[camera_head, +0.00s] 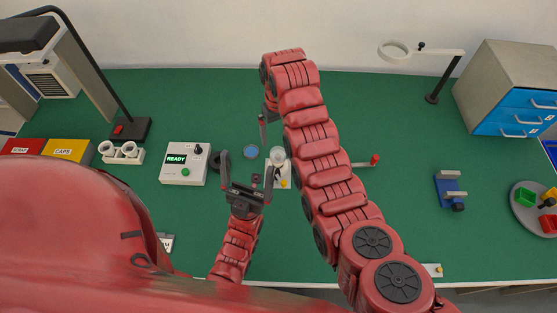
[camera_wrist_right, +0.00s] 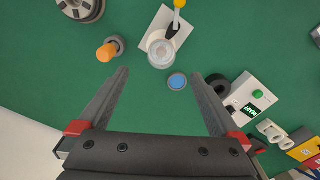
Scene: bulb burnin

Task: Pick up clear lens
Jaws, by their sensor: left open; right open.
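A small round blue disc with a pale rim (camera_head: 250,151) lies flat on the green table. It also shows in the right wrist view (camera_wrist_right: 177,82). Beside it, a clear round glassy piece (camera_head: 277,154) sits at a white plate (camera_head: 271,178) with a black and yellow clamp; it also shows in the right wrist view (camera_wrist_right: 161,52). I cannot tell for certain which is the clear lens. My right gripper (camera_wrist_right: 160,74) is open and empty, with both pieces seen between or beyond its fingers. My left gripper (camera_head: 246,164) is open, low in front of the disc, touching neither piece.
A white box reading READY (camera_head: 185,163) and a black ring (camera_head: 216,161) stand left of the disc. An orange-topped part (camera_wrist_right: 107,50) shows in the right wrist view. A lamp (camera_head: 127,129) and bins (camera_head: 67,151) are at left. My right arm hides part of the table's middle.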

